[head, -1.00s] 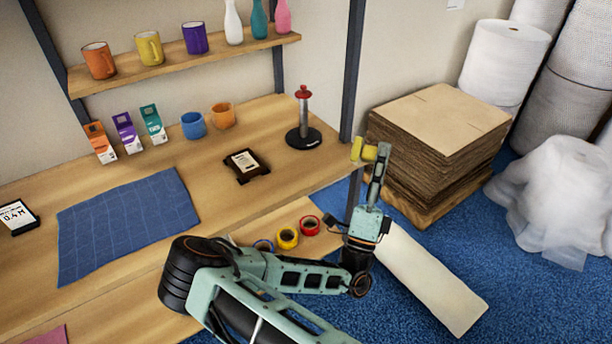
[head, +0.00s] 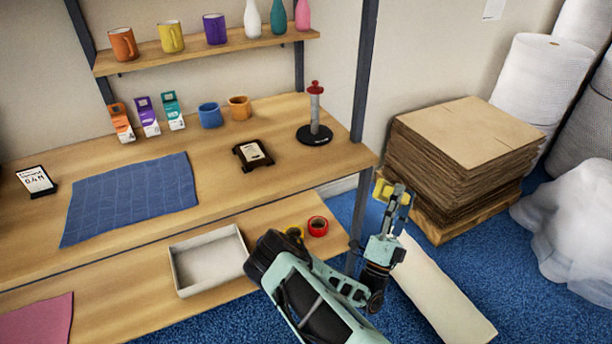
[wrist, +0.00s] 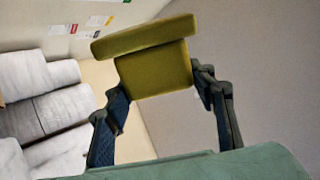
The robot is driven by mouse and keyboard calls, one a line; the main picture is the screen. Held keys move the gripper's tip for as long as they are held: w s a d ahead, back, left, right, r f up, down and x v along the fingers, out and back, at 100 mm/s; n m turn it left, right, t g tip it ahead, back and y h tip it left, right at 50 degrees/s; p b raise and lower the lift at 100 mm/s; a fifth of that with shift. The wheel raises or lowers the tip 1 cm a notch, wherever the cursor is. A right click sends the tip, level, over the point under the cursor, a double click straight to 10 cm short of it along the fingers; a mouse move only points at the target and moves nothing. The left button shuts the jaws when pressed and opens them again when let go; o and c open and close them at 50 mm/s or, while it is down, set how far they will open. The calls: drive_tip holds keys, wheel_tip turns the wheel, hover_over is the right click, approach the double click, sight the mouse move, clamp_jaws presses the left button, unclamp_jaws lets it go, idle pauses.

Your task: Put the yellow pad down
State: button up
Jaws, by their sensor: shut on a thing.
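The yellow pad (head: 383,190) is in my gripper (head: 396,203), held up in the air just off the right end of the workbench, in front of the cardboard stack. In the wrist view the yellow pad (wrist: 152,72) is a thick block with a wider bar across its top. The fingers of my gripper (wrist: 155,84) close on its two sides. Nothing shows directly beneath the pad in the wrist view. In the head view the fingers partly cover it.
The workbench (head: 300,170) holds a blue cloth (head: 132,197), a dark framed device (head: 253,155), and a red-topped stand (head: 315,120). The lower shelf has a white tray (head: 208,260), tape rolls (head: 317,226) and a pink cloth (head: 38,322). A cardboard stack (head: 462,150) stands right.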

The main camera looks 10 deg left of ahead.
wheel_tip(320, 180, down, 10)
drive_tip(key=w+a+n+y+b, duration=0.2)
drive_tip(key=w+a+n+b, duration=0.1)
drive_tip(key=n, duration=0.1)
drive_tip(key=w+a+f+n+g+y+b, duration=0.1)
drive_tip(key=w+a+f+n+y+b, duration=0.3)
drive_tip(key=a+n+y, duration=0.4)
drive_tip(key=a+r+n+g+y+b, duration=0.4)
drive_tip(key=a+r, duration=0.4)
drive_tip(key=r, duration=0.3)
drive_tip(key=w+a+r+n+g+y+b, duration=0.1)
drive_tip(key=a+r+n+g+y+b, duration=0.3)
drive_tip(key=a+r+n, duration=0.5)
wheel_tip(320, 180, up, 2)
drive_tip(key=shift+w+a+r+g+y+b, duration=0.25)
drive_tip(key=shift+w+g+y+b, duration=0.05)
drive_tip(key=shift+y+b, duration=0.6)
drive_tip(key=shift+w+f, duration=0.1)
